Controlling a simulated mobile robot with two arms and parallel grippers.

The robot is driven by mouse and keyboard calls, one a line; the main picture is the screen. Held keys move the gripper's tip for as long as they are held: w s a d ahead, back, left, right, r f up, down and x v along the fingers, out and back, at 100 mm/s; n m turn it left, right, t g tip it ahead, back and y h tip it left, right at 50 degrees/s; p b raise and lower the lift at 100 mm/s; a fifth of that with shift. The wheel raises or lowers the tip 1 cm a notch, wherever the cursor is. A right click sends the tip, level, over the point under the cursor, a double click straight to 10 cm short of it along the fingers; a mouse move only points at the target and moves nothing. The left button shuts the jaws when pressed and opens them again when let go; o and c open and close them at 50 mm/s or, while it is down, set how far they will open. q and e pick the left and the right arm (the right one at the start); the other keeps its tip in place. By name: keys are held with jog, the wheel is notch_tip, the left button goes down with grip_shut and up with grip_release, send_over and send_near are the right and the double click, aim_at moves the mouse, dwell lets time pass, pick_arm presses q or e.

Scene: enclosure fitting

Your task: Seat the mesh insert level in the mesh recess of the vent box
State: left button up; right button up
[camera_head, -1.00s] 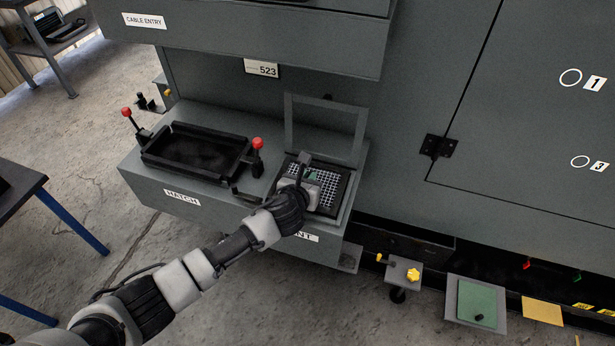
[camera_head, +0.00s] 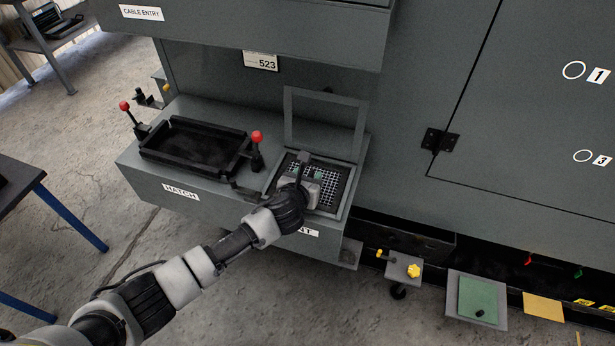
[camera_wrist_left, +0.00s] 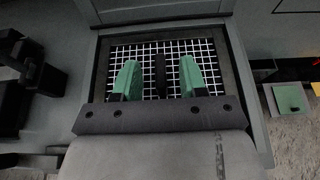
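The mesh insert (camera_head: 328,175), a white grid with a dark border, lies within the mesh recess of the vent box (camera_head: 349,200). It looks about flat, but I cannot tell whether every edge is fully down. In the left wrist view the grid (camera_wrist_left: 205,50) shows with a dark strip (camera_wrist_left: 161,72) across its middle. My left gripper (camera_head: 305,172) is over the insert. Its green fingertips (camera_wrist_left: 158,78) stand apart on either side of the strip, with gaps to it. My gripper hides the near part of the insert. My right gripper is out of view.
An open rectangular frame (camera_head: 325,92) stands upright behind the recess. Left of it is a black-rimmed hatch opening (camera_head: 192,173) with red-knobbed levers (camera_head: 257,137). The grey cabinet wall rises close behind. A blue-legged table (camera_head: 70,217) stands at left, with open floor between.

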pick_arm(q)
jog(key=p+v, duration=0.1)
jog(key=v, duration=1)
